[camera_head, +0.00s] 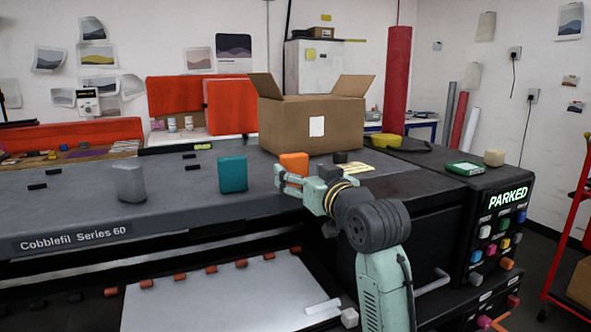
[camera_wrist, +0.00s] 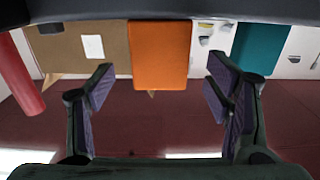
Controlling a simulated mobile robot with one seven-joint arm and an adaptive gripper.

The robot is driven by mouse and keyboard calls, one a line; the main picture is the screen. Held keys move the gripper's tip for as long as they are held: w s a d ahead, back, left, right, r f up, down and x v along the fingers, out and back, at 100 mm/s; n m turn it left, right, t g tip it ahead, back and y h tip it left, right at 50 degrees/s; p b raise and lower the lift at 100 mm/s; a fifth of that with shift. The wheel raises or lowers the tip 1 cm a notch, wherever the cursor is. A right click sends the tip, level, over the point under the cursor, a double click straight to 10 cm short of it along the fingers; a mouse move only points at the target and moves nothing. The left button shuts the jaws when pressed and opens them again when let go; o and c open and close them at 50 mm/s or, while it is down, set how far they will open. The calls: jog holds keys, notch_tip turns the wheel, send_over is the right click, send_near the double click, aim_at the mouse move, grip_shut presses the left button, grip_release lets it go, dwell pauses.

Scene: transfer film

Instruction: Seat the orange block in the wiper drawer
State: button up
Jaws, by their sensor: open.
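The orange block (camera_head: 295,161) stands upright on top of the dark printing machine, in front of the cardboard box. My gripper (camera_head: 280,178) is open and empty, level, just on the near side of the block and overlapping its lower part in the head view. In the wrist view, which looks upside down, the orange block (camera_wrist: 160,55) shows centred between the spread fingers and seems to be beyond their tips. Contact cannot be made out. I cannot tell which part is the wiper drawer; a pale plate (camera_head: 230,295) lies in the machine's open lower front.
A teal block (camera_head: 232,174) and a grey block (camera_head: 130,183) stand left of the orange one. The open cardboard box (camera_head: 290,125) stands behind. The panel screen (camera_head: 507,197) reads PARKED.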

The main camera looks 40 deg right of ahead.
jog(key=v, duration=0.7)
jog(key=shift+s, duration=0.25)
